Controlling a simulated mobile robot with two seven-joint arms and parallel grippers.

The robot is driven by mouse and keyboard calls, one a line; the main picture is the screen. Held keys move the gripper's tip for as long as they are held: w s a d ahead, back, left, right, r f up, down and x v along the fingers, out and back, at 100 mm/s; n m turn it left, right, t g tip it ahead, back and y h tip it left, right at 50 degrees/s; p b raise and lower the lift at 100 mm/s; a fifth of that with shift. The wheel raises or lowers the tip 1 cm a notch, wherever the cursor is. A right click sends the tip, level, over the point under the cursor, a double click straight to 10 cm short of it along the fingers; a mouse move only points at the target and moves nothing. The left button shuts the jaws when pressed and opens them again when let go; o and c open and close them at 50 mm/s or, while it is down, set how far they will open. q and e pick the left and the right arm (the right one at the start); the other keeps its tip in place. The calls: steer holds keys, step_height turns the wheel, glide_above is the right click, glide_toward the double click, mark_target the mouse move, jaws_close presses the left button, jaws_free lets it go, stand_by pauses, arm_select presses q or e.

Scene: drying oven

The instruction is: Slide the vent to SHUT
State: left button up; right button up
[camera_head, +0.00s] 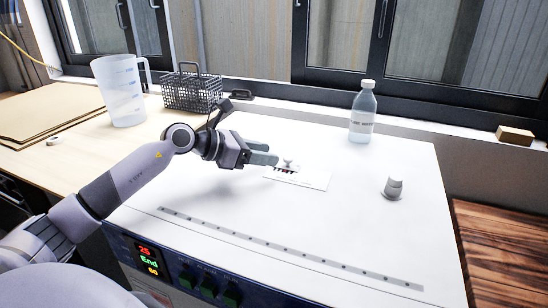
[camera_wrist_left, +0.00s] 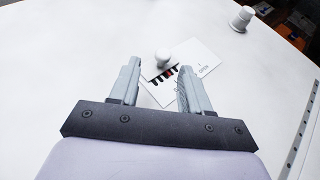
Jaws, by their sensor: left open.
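The vent is a white plate (camera_head: 314,180) on the oven's white top, with dark slots and a small pale knob (camera_head: 288,163). The word OPEN is printed on the plate (camera_wrist_left: 205,58). My left gripper (camera_head: 268,153) is open and empty, just left of the knob in the head view. It also shows in the left wrist view (camera_wrist_left: 158,75), its fingers apart over the plate's near part. My right gripper is not in view.
A clear bottle (camera_head: 362,115) stands at the back of the oven top, and a grey-white round fitting (camera_head: 394,187) is at the right. A wire basket (camera_head: 192,92) and a plastic jug (camera_head: 121,92) stand behind my left arm.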

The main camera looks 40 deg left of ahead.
arm_select(q)
steer(key=shift+v, duration=1.45)
